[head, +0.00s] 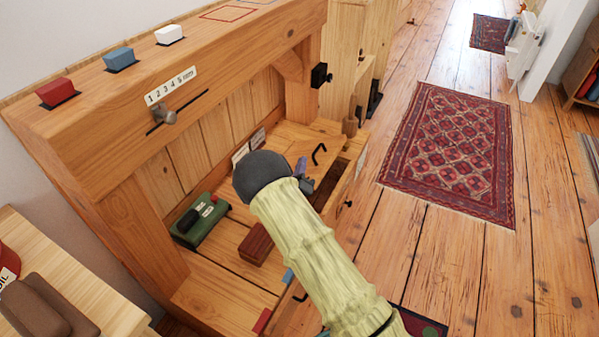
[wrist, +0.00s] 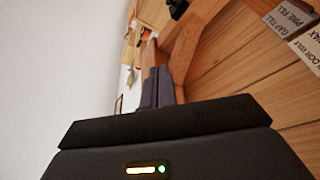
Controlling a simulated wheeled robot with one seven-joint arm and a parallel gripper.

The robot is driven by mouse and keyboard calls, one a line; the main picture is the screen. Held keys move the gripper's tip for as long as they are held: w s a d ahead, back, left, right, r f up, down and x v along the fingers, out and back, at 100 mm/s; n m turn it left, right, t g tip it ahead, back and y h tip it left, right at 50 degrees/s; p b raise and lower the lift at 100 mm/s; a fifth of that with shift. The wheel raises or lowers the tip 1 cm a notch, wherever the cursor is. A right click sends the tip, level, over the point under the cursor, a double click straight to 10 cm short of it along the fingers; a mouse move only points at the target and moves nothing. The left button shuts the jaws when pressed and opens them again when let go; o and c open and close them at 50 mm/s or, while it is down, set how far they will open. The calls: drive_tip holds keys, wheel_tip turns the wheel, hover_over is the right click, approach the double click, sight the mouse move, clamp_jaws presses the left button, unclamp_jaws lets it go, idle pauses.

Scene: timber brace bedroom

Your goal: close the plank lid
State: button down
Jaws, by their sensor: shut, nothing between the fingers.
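A plank panel with a black loop handle (head: 318,153) is at the far right end of the bench's work surface, and I take it for the plank lid (head: 296,138). A dark slot shows just in front of it. I cannot tell how far the lid stands open. My gripper (head: 301,165) is beside the handle on its near left, apart from it as far as I can see. Its purple fingers also show in the wrist view (wrist: 158,85), shut and empty. My arm hides part of the work surface.
The wooden bench (head: 110,160) has an overhead beam with red, blue and white blocks. A green box (head: 203,222) and a brown block (head: 257,243) lie on its surface. Labelled cards (wrist: 290,20) show in the wrist view. Clear floor and a red rug (head: 450,150) are to the right.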

drive_tip(key=shift+d+r, duration=0.2)
drive_tip(key=shift+r, duration=0.4)
drive_tip(key=shift+a, duration=0.1)
drive_tip(key=s+d+r+m+g+y+p, duration=0.1)
drive_tip(key=s+d+r+m+g+y, duration=0.1)
drive_tip(key=d+r+m+g, duration=0.45)
drive_tip(key=s+d+r+g, duration=0.1)
drive_tip(key=s+d+g, duration=0.2)
drive_tip(key=s, duration=0.6)
drive_tip(key=s+d+r+g+y+p, duration=0.1)
drive_tip(key=s+d+g, duration=0.2)
drive_tip(key=s, duration=0.6)
drive_tip(key=s+d+r+g+y, duration=0.1)
drive_tip(key=s+d+g, duration=0.3)
drive_tip(key=s, duration=0.6)
drive_tip(key=shift+r+m+g, duration=0.3)
drive_tip(key=shift+m+g, duration=0.05)
drive_tip(key=shift+g, duration=0.2)
